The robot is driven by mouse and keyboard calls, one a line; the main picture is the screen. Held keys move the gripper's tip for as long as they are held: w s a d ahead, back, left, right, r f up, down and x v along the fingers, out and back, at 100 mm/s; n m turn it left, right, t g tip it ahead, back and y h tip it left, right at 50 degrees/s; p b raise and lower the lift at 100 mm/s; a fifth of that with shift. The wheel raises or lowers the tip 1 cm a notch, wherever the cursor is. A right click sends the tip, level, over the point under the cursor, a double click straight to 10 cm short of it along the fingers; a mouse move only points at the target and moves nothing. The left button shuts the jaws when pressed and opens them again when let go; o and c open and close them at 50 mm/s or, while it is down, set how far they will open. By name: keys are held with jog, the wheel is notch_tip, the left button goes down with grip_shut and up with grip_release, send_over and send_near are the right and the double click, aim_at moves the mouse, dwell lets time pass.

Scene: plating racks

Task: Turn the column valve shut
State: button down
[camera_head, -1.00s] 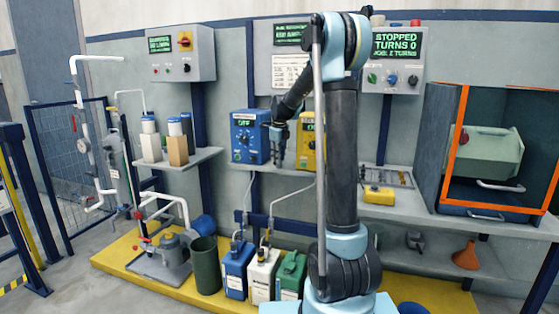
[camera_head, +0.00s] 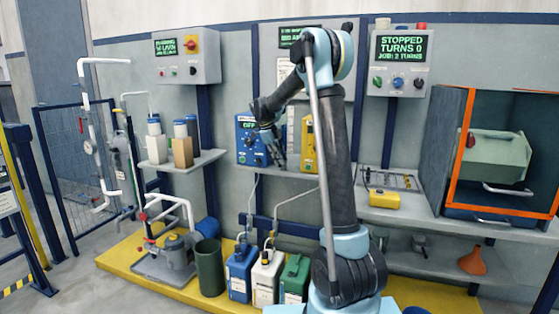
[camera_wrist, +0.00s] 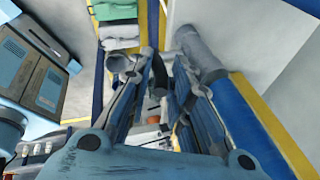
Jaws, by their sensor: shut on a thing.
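A white pipe column with a round gauge (camera_head: 88,147) stands at the far left. A small red handle (camera_head: 81,125) shows beside it, and a grey body (camera_head: 119,158) is on the pipe to its right. I cannot tell which part is the column valve. My gripper (camera_head: 277,152) is in front of the blue box (camera_head: 246,140) above the middle shelf, well right of the column. In the wrist view my gripper (camera_wrist: 160,95) points down with its two fingers either side of a narrow gap. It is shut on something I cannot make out.
A pump (camera_head: 172,252) and a dark green bin (camera_head: 208,268) stand on the yellow platform (camera_head: 125,258). Several canisters stand near my base, including a blue one (camera_head: 240,273). Bottles and boxes crowd the left shelf (camera_head: 203,160). A blue mesh fence (camera_head: 62,170) is behind the column.

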jog(key=shift+w+d, duration=0.15)
jog(key=shift+d, duration=0.05)
jog(key=c, duration=1.7)
grip_release()
jog(key=shift+o, duration=0.3)
jog(key=s+d+r+m+t+y, duration=0.1)
jog(key=s+d+r+t+y, duration=0.4)
jog(key=s+d+r+y, duration=0.7)
jog(key=s+a+f+n+g+h, duration=0.1)
jog(key=s+a+f+n+h, duration=0.1)
jog(key=s+f+n, duration=0.3)
jog(key=s+a+f+n+g+h, duration=0.1)
jog(key=s+a+f+n+h, duration=0.1)
jog(key=s+f+n, duration=0.2)
jog(key=s+n, duration=0.3)
jog(key=s, duration=0.5)
jog(key=shift+s+f+g, duration=0.25)
jog(key=shift+f+g, duration=0.05)
jog(key=shift+f, duration=0.05)
